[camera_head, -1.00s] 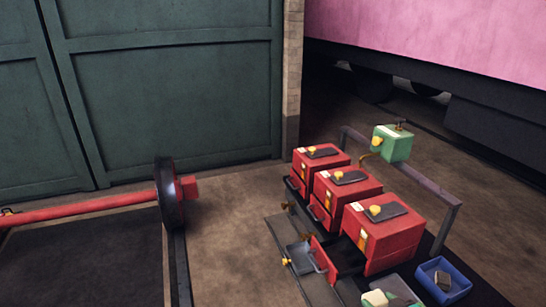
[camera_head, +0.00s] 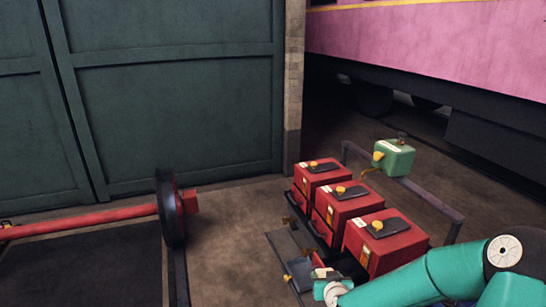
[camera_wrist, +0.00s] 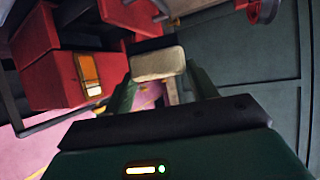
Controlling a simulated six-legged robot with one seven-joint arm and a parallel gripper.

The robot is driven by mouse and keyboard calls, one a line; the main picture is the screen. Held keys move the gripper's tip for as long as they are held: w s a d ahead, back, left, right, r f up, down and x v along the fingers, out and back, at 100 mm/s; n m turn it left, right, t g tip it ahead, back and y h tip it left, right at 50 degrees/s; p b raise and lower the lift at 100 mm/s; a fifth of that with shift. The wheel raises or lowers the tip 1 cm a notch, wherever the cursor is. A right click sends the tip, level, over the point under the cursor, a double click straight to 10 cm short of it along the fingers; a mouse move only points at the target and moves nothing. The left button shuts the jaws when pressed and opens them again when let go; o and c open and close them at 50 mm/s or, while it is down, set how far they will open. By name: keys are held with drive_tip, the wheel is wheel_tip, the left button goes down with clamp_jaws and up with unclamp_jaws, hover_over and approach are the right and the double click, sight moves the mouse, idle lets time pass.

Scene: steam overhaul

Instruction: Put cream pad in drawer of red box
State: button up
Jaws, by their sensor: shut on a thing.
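A red box (camera_wrist: 55,75) with a yellow label fills the left of the wrist view.
Two more red boxes (camera_head: 345,208) (camera_head: 318,174) stand in a row behind the nearest one. A green box (camera_head: 394,158) sits by the grey rail (camera_head: 430,194). A grey tray with a yellow knob (camera_head: 287,278) lies left of my gripper. Open floor (camera_head: 230,250) lies further left.

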drive_tip(key=shift+w+a, duration=0.65)
drive_tip(key=shift+w, duration=0.05)
drive_tip(key=shift+s+d, duration=0.1)
drive_tip(key=s+f, duration=0.4)
drive_tip(key=f, duration=0.2)
drive_tip(key=shift+s, duration=0.4)
